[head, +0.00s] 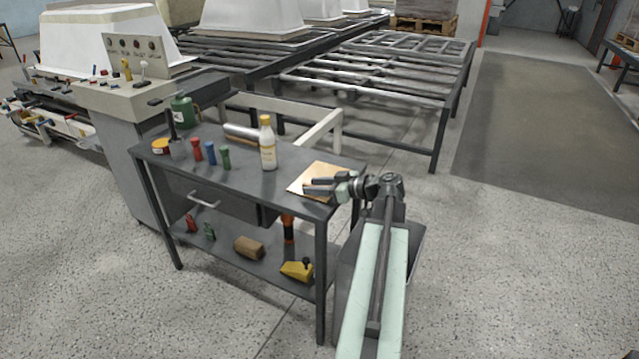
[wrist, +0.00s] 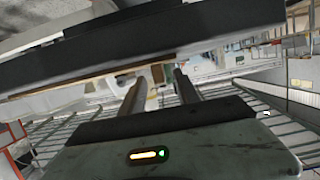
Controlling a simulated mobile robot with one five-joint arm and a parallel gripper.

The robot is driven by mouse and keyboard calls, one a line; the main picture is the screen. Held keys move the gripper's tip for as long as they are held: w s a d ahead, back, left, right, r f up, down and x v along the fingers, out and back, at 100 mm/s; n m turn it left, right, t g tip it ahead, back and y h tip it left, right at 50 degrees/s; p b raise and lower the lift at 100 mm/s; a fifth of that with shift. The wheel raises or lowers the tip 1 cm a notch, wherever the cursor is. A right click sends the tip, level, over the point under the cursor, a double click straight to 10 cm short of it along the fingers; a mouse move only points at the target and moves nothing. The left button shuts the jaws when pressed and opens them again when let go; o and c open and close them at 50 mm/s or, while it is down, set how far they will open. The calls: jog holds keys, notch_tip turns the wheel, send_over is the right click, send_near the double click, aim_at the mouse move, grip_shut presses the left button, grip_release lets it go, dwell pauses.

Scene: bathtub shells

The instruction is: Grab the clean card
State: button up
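A flat tan card (head: 321,174) lies on the right end of the dark workbench top (head: 243,180). It is the only card-like sheet I make out; its markings are too small to read. My gripper (head: 307,186) is at the card's front right part, its two fingers apart and pointing left across it. In the wrist view the fingers (wrist: 160,82) are spread with no object clearly between them. A thin brown edge (wrist: 85,80), perhaps the card, runs along the dark slab beside them. I cannot tell whether the fingers touch the card.
A drawer (head: 212,202) and lower shelf (head: 240,254) are below. Frame racks (head: 370,75) stand behind; the floor at right is open.

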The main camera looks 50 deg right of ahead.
jog(key=shift+b+x, duration=0.3)
jog(key=shift+x, duration=0.9)
grip_shut()
jog(key=shift+r, duration=0.1)
